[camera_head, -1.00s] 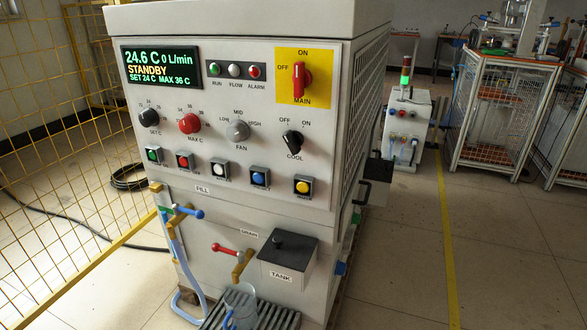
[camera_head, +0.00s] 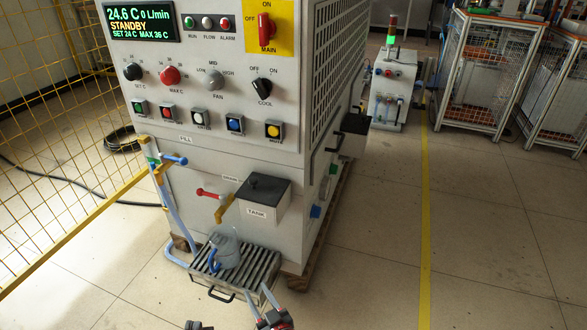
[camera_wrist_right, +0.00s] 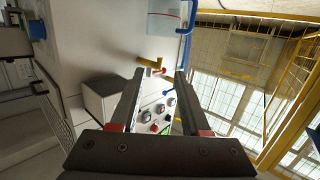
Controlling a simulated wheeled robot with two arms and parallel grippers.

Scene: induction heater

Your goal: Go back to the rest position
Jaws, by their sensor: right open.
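My right gripper (camera_head: 258,296) is at the bottom of the head view, in front of the slatted drip tray. In the right wrist view its two fingers (camera_wrist_right: 160,78) are apart with nothing between them. My left gripper (camera_head: 197,325) shows only as a small dark and red part at the bottom edge. Its fingers cannot be made out. The heater cabinet (camera_head: 215,155) stands ahead with its display reading STANDBY, 24.6 C and 0 L/min. A clear jug (camera_head: 224,252) with a blue handle stands on the drip tray (camera_head: 262,268), below the red-handled drain tap (camera_head: 208,194).
The grey tank box (camera_head: 263,190) juts from the cabinet's front. A yellow mesh fence (camera_head: 60,150) stands on the left. A yellow floor line (camera_head: 425,200) runs on the right, with open floor around it. A smaller machine (camera_head: 393,85) and wire-mesh carts (camera_head: 490,70) stand behind.

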